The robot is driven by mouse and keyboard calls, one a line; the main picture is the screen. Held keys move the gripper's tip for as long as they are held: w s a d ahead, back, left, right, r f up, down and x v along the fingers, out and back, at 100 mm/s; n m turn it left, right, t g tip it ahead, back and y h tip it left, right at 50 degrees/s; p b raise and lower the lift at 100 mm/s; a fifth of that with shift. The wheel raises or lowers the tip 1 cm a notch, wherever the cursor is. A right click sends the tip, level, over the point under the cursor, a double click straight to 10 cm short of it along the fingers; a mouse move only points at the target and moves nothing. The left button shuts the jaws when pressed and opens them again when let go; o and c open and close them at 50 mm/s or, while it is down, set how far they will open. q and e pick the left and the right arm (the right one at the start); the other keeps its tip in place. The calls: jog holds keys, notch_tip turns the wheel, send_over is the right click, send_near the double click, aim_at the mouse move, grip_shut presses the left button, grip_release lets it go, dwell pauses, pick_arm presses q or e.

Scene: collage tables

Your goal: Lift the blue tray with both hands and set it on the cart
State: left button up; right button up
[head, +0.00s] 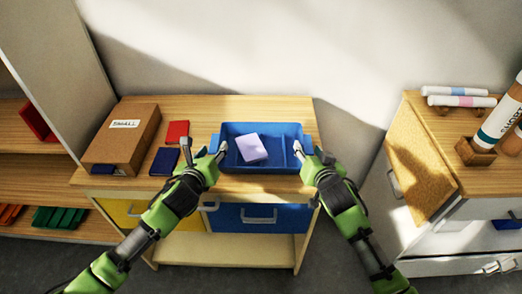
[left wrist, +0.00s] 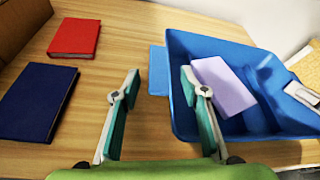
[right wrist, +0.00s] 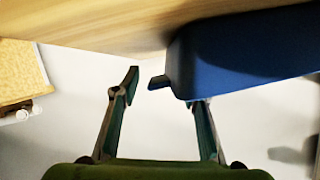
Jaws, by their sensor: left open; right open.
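The blue tray (head: 268,128) sits on the wooden top of a low cabinet, with a lilac box (head: 251,149) inside. My left gripper (head: 204,151) is open at the tray's left end. In the left wrist view the tray's left tab (left wrist: 158,72) lies between its fingers, one finger overlapping the tray's side. My right gripper (head: 311,153) is open at the right end. In the right wrist view a small tab of the tray (right wrist: 158,82) shows between its fingers; the tray wall partly hides one finger. I cannot tell which furniture is the cart.
A shelf (head: 35,145) stands at far left.

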pick_arm(q)
jog(key=shift+x, duration=1.8)
pick_arm(e)
jog(key=shift+x, duration=1.8)
pick_arm(q)
jog(key=shift+r, duration=0.1)
grip_shut()
pick_arm(e)
grip_shut()
